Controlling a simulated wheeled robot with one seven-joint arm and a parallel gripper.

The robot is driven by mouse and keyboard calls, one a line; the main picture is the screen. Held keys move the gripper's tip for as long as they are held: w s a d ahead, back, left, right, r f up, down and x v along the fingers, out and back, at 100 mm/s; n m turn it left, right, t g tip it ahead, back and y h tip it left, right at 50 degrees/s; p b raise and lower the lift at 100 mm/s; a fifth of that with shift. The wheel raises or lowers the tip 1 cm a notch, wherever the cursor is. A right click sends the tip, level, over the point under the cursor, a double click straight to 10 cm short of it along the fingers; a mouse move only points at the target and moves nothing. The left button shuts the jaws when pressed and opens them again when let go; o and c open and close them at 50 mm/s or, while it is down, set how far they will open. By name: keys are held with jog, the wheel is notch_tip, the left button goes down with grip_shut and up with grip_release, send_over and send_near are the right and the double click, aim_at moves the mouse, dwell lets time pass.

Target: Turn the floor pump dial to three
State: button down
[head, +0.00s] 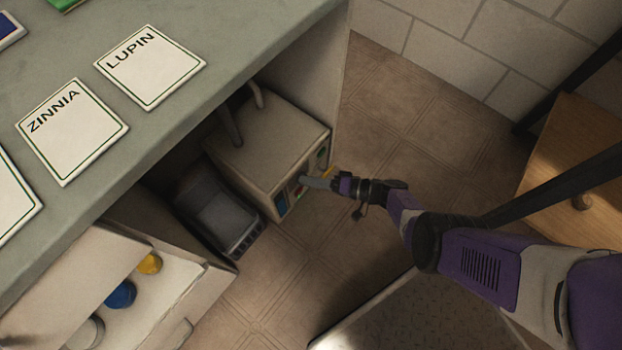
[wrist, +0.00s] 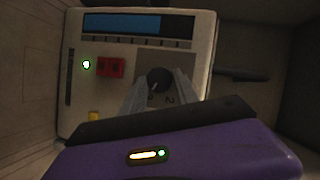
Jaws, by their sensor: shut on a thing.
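The floor pump (head: 262,143) is a beige box on the floor under the bench. Its front panel (wrist: 190,62) faces my wrist camera. The black dial (wrist: 157,76) sits on a grey plate on that panel. My gripper (wrist: 160,84) is shut on the dial, with one finger on each side of it. A "2" shows on the plate just below the dial; the fingers hide other marks, and I cannot read the setting. In the head view my gripper (head: 306,183) reaches the pump's front from the right.
The panel also has a blue display (wrist: 122,24), a red switch (wrist: 110,67), a lit green-white lamp (wrist: 86,64) and a yellow part (wrist: 94,115). A dark grey bin (head: 218,212) stands beside the pump. The bench top (head: 225,55) overhangs. Tiled floor (head: 395,105) is clear behind my arm.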

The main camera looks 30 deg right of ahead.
jog(key=shift+f+m+y+b, duration=0.1)
jog(key=shift+m+y+b, duration=0.2)
jog(key=shift+m+b, duration=0.1)
dwell(0.3)
jog(key=c, duration=0.9)
grip_release()
jog(key=shift+d, duration=0.1)
jog(key=p+v, duration=0.1)
jog(key=v, duration=0.6)
jog(key=shift+s+d+p, duration=0.2)
jog(key=shift+s+p, duration=0.05)
jog(key=shift+p, duration=0.15)
